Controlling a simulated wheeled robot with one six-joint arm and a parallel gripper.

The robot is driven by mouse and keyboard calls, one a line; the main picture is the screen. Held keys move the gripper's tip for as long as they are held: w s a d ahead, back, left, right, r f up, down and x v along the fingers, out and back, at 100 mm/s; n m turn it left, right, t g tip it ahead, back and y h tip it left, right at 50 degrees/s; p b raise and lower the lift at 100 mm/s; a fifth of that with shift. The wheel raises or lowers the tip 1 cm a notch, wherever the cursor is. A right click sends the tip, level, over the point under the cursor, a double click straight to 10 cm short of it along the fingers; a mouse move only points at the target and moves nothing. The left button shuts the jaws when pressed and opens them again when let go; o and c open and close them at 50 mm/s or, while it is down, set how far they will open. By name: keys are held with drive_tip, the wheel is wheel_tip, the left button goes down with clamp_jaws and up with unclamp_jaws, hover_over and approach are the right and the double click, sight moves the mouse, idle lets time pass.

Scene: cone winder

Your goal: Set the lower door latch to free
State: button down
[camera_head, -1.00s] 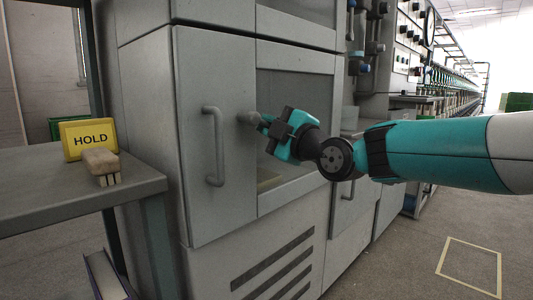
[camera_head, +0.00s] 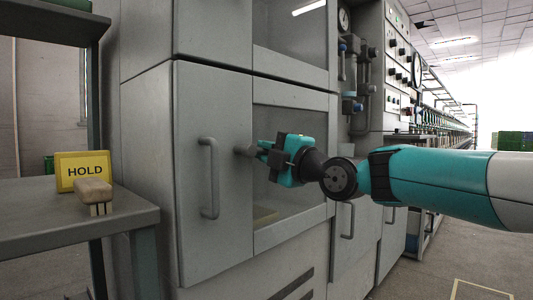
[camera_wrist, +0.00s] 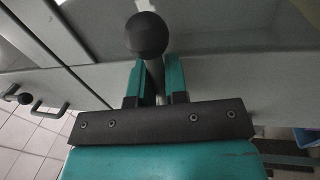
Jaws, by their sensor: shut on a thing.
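The lower door latch (camera_head: 243,151) is a small grey piece at the right edge of the lower cabinet door (camera_head: 190,110), right of its bar handle (camera_head: 209,178). In the wrist view the latch shows as a dark round knob (camera_wrist: 146,34) on a grey stem. My gripper (camera_head: 260,150) is at the latch, coming from the right. In the wrist view its two teal fingers (camera_wrist: 158,80) are shut on the stem, just below the knob. The foot of the stem is hidden, and I cannot tell the latch's setting.
A yellow HOLD sign (camera_head: 84,171) and a wooden-backed brush (camera_head: 94,193) stand on a grey bench (camera_head: 60,222) at left. A windowed panel (camera_head: 290,170) lies behind my gripper. Another bar handle (camera_head: 348,222) is lower right. Open floor lies at the lower right.

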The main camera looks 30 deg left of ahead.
drive_tip(key=c, duration=1.1)
unclamp_jaws()
drive_tip(key=shift+d, duration=0.15)
drive_tip(key=v, duration=1.7)
drive_tip(key=shift+d+f+b, duration=0.1)
drive_tip(key=shift+f+b, duration=0.05)
drive_tip(key=shift+b, duration=0.2)
